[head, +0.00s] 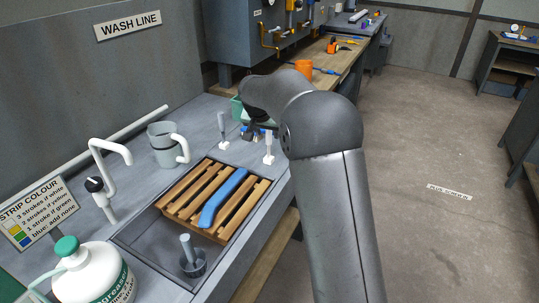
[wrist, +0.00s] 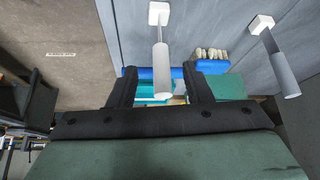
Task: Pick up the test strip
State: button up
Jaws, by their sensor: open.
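My gripper (wrist: 160,72) is open, its two black fingers spread apart in the wrist view. A white, rod-like post (wrist: 163,68) on a square white foot shows between the fingertips; I cannot tell how far in depth it is. Beyond the right finger, several small pale pieces (wrist: 210,54) stand at a blue holder (wrist: 211,66). I cannot tell for sure which thing is the test strip. In the head view my gripper (head: 262,131) is low over the counter's far part, mostly hidden by my arm.
A second white post (wrist: 284,68) stands to the right. Teal containers lie beyond the fingers. On the counter are a grey mug (head: 163,146), a slatted wooden rack (head: 190,190) with a blue handle-like piece (head: 223,197), a tap (head: 110,165), a white bottle (head: 92,277) and a strip colour sign (head: 40,210).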

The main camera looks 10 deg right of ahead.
aim_at(270, 138)
jog(key=shift+w+r+p+x, duration=0.15)
jog(key=shift+p+x, duration=0.1)
jog(key=shift+x, duration=0.85)
jog(key=shift+w+p+x, duration=0.1)
jog(key=shift+p+x, duration=0.1)
jog(key=shift+x, duration=0.9)
jog(key=shift+w+r+p+x, duration=0.15)
jog(key=shift+p+x, duration=0.1)
jog(key=shift+x, duration=0.8)
jog(key=shift+d+f, duration=0.1)
grip_shut()
